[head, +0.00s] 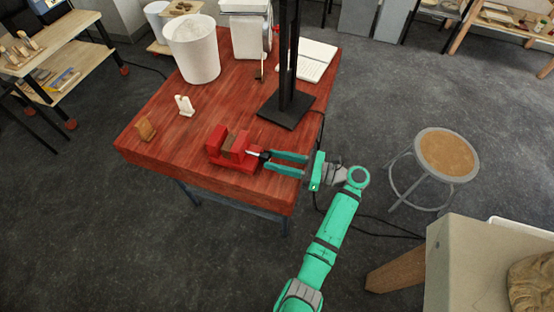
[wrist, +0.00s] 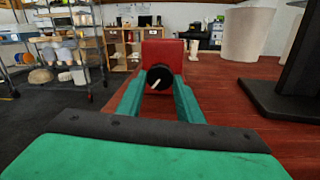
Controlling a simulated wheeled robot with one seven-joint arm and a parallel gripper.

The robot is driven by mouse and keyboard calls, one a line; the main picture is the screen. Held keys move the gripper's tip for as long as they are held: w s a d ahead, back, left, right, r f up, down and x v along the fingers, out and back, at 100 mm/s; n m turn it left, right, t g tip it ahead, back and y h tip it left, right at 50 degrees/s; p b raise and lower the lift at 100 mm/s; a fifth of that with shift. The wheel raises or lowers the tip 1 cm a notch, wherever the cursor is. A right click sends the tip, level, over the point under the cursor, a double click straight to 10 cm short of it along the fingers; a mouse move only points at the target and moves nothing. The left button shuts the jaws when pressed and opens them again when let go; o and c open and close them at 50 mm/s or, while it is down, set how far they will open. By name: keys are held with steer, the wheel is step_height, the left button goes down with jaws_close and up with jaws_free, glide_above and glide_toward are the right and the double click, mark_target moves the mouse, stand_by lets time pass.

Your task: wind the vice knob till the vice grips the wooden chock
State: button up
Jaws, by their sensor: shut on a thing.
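The red vice (head: 214,140) stands on the red wooden table near its front edge. A brown wooden chock (head: 229,142) sits between its jaws; whether both jaws touch it is too small to tell. My gripper (head: 266,158) comes in from the right, at the vice's knob end. In the wrist view the black round knob (wrist: 160,77), with a pale pointer mark slanting to the lower left, is between the tips of my green fingers, in front of the vice's red face (wrist: 163,50). My gripper is shut on the knob.
A black lamp stand base (head: 287,110) stands behind my gripper. A stool (head: 447,154) stands to the right.

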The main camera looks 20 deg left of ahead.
steer(key=m, duration=0.4)
steer(key=shift+m, duration=0.3)
steer(key=shift+s+m+t, duration=0.1)
steer(key=shift+m+t, duration=0.2)
steer(key=shift+m, duration=1.4)
steer(key=o, duration=1.1)
steer(key=shift+c, duration=0.2)
steer(key=shift+f, duration=0.1)
